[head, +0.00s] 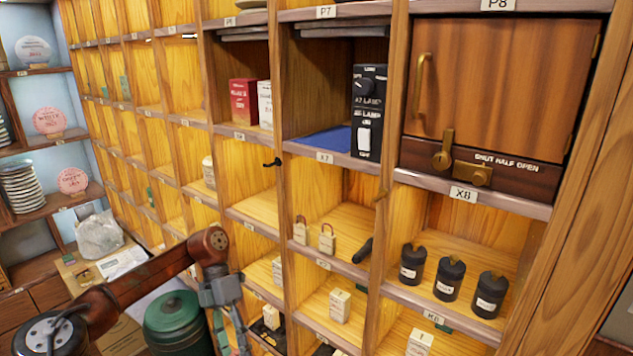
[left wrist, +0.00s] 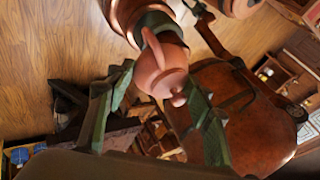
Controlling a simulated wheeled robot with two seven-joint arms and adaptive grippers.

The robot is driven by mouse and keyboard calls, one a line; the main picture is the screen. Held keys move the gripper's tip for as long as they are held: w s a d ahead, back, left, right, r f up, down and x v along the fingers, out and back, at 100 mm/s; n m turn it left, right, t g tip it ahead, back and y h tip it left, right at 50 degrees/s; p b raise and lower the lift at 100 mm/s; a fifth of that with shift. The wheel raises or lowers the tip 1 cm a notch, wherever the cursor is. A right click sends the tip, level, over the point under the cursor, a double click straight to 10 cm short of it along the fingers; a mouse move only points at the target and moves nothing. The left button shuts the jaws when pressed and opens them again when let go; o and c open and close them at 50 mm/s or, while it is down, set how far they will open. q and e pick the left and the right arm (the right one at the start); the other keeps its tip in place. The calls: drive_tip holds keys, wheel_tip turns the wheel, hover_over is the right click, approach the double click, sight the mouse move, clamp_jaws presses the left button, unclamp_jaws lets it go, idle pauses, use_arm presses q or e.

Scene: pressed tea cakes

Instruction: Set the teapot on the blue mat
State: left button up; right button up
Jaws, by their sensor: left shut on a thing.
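A small reddish clay teapot (left wrist: 165,75) shows in the left wrist view, between the green fingers of my left gripper (left wrist: 160,90). The gripper is shut on it. In the head view my left gripper (head: 231,338) points down at the lower edge of the picture, in front of the shelves; the teapot cannot be made out there. The blue mat (head: 326,141) lies on the floor of compartment X7, above and to the right of that gripper. Part of the mat is hidden by a black box. My right gripper is not in view.
The black box (head: 368,112) stands at the right of compartment X7, beside the mat. A closed wooden door (head: 500,90) covers X8. Small locks (head: 327,238) and black canisters (head: 450,278) stand in cubbies below. A green lidded container (head: 178,325) is at lower left.

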use_arm(q)
wheel_tip(320, 180, down, 14)
drive_tip(key=s+a+m+t+y+b, duration=0.2)
drive_tip(key=m+t+y, duration=0.75)
drive_tip(key=m, duration=1.75)
drive_tip(key=s+f+m, duration=0.1)
drive_tip(key=s+f, duration=0.2)
drive_tip(key=s, duration=0.6)
drive_tip(key=shift+s+a+f+p, duration=0.15)
drive_tip(key=shift+a+f+p, duration=0.15)
drive_tip(key=shift+p, duration=0.05)
drive_tip(key=shift+y, duration=0.25)
